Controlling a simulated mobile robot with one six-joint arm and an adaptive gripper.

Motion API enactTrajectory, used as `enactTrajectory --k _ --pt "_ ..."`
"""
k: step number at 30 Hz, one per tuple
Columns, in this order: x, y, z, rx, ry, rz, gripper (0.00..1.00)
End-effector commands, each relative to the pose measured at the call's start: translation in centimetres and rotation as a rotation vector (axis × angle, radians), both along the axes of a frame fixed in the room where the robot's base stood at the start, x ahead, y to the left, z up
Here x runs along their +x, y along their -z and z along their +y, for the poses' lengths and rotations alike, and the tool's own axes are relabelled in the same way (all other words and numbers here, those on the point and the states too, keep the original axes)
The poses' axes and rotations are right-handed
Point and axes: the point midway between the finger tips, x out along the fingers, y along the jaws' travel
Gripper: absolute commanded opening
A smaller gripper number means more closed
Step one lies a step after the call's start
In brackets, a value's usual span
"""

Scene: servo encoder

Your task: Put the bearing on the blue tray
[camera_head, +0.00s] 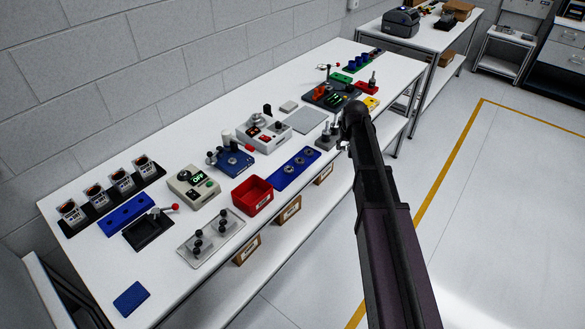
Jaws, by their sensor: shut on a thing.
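My gripper (344,146) is small in the view at the end of my dark arm, above the table's front edge, right of a grey metal post fixture. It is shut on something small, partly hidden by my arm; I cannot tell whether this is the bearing. A long blue tray (278,183) lies left of the gripper, near the front edge, with several ring-shaped metal parts on it that look like bearings. Another long blue tray (127,214) lies at the left with dark spots along it. A flat blue square (131,298) lies at the near left corner.
A red bin (252,195) stands left of the ringed blue tray. The grey post fixture (325,138) stands close to my gripper. A grey plate (305,120), control boxes (264,132) and a lever fixture (150,229) crowd the white table. Bare tabletop shows around the blue square.

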Motion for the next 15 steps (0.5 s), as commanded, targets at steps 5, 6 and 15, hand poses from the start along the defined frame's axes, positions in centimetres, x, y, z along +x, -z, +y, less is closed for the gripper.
enactTrajectory --k 5,6,15 --pt "-0.1 0.5 0.9 0.001 -0.045 -0.021 0.0" --pt "-0.2 0.7 1.3 0.002 -0.066 -0.032 0.0" --pt "-0.6 2.4 6.1 0.035 -0.346 -0.163 0.0"
